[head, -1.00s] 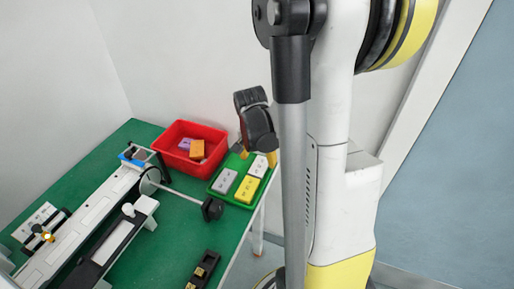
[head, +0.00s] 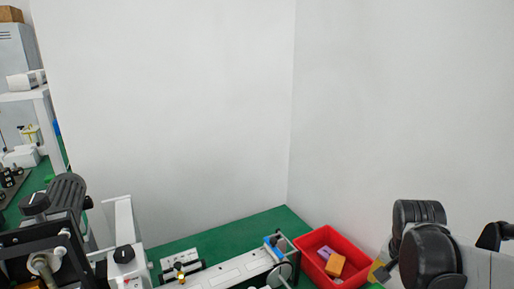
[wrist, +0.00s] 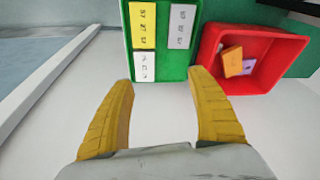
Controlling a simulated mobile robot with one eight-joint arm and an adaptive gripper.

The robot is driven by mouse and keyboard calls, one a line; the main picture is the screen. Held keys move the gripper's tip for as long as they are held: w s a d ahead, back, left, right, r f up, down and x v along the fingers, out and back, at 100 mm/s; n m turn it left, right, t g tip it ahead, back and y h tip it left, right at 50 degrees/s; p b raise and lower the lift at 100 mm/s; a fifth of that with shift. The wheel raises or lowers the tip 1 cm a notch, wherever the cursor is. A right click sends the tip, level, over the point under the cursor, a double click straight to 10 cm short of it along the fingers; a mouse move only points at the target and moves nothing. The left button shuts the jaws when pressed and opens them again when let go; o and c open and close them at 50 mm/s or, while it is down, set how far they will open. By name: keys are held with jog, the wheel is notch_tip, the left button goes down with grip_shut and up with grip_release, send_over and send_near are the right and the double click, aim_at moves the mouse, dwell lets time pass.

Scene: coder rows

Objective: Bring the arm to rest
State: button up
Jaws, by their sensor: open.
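My gripper (wrist: 161,77) is open and empty in the wrist view, its two yellow fingers spread apart. Ahead of the fingertips is a green tray (wrist: 173,62) holding a yellow block (wrist: 142,20) and two white-grey blocks with dark markings. The fingers appear apart from the tray. In the head view my arm shows at the lower right; its dark joints cover most of the gripper, and a bit of yellow shows beside them.
A red bin (head: 349,250) on the green table (head: 243,230) holds an orange block (head: 335,265) and a purple block (head: 325,251). A long white rail device (head: 237,270) lies left of it. Dark-and-white equipment (head: 60,235) stands at the lower left. White walls rise behind.

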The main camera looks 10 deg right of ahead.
jog(key=s+a+r+n+t+y, duration=0.1)
jog(key=s+a+r+n+t, duration=0.1)
jog(key=a+n, duration=0.3)
jog(key=s+a+r+n+t+y, duration=0.1)
jog(key=s+a+r+n+t, duration=0.2)
jog(key=a, duration=1)
jog(key=n, duration=0.3)
jog(key=shift+a+r, duration=0.15)
jog(key=shift+r, duration=0.05)
